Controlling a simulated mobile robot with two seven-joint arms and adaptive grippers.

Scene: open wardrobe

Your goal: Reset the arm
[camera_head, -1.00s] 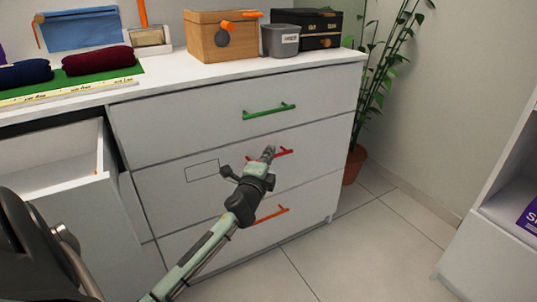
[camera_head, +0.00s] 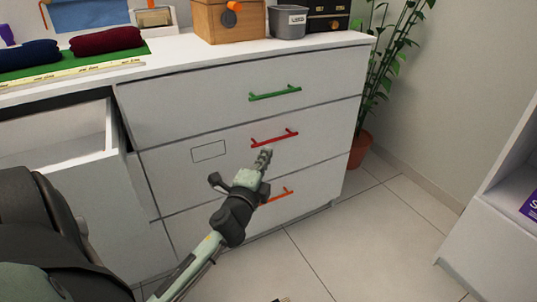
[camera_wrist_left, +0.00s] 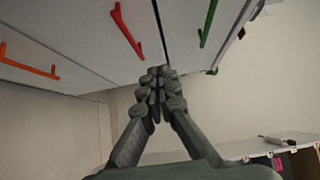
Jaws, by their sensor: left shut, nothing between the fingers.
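My left gripper (camera_head: 264,158) is in front of the white drawer cabinet, just below the red handle (camera_head: 275,138) in the head view. Its fingers are together with nothing between them. In the left wrist view the closed fingers of the left gripper (camera_wrist_left: 157,85) point at the cabinet, with the red handle (camera_wrist_left: 127,30) to their upper left. The green handle (camera_head: 275,92) is on the top drawer and the orange handle (camera_head: 277,196) on the bottom one. These three drawers are shut. My right gripper is not in view.
An open drawer (camera_head: 60,135) sticks out at the left. On the cabinet top are folded cloths (camera_head: 107,39), a wooden box (camera_head: 215,22), a grey bin (camera_head: 287,22) and a black case (camera_head: 328,14). A potted plant (camera_head: 361,150) stands right of the cabinet. Floor at the right is clear.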

